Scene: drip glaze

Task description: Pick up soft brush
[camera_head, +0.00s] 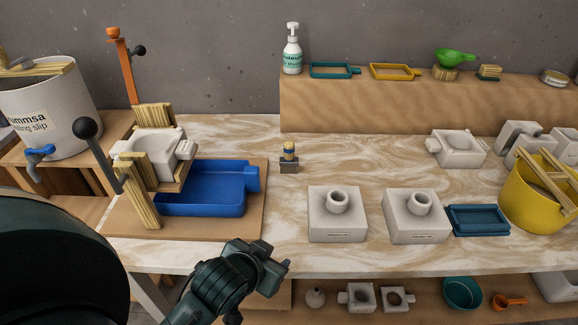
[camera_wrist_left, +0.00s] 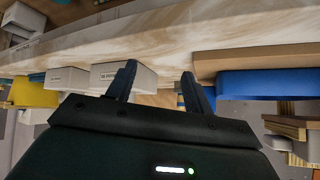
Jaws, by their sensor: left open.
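What looks like the soft brush (camera_head: 289,149) stands upright in a small grey block (camera_head: 289,167) on the marbled table, right of the blue tray. It is short, with a tan body and a dark blue band. My left gripper (camera_head: 273,266) is open and empty near the table's front edge, in front of the brush and apart from it. In the left wrist view the open fingers (camera_wrist_left: 160,88) show, with a small blue and tan piece (camera_wrist_left: 180,100) beside the right finger, probably the brush, partly hidden. My right gripper is not in view.
A blue tray (camera_head: 205,208) and clamp stand left of the brush. Two white moulds (camera_head: 337,232) (camera_head: 415,232) stand to its right. A teal tray (camera_head: 478,233) and yellow bucket (camera_head: 520,202) are farther right. The table between my gripper and the brush is clear. A raised shelf (camera_head: 400,105) runs behind.

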